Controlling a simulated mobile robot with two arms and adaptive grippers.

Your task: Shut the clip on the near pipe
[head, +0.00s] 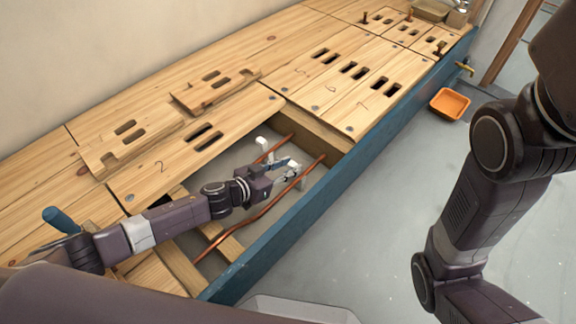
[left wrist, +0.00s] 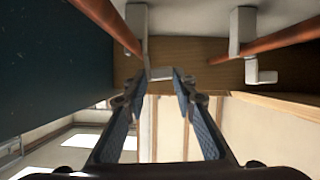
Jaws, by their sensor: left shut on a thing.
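The near copper pipe (head: 265,208) runs through the open floor bay beside the blue side board. In the left wrist view this pipe (left wrist: 108,22) is at the left, with its pale clip (left wrist: 137,32) around or against it. My left gripper (head: 288,168) reaches down into the bay at the near clip. In the wrist view its fingertips (left wrist: 166,76) close on the clip's pale flap, which juts out beside the pipe; they partly hide it. The far pipe (head: 285,147) carries another white clip (head: 264,146), whose flap (left wrist: 262,72) hangs open. My right gripper is out of view.
Wooden boards with slots (head: 350,72) surround the bay. The blue side board (head: 310,205) borders it on the near side. A blue handle (head: 60,218) shows at the left. An orange tray (head: 450,104) sits on the open grey floor at the right.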

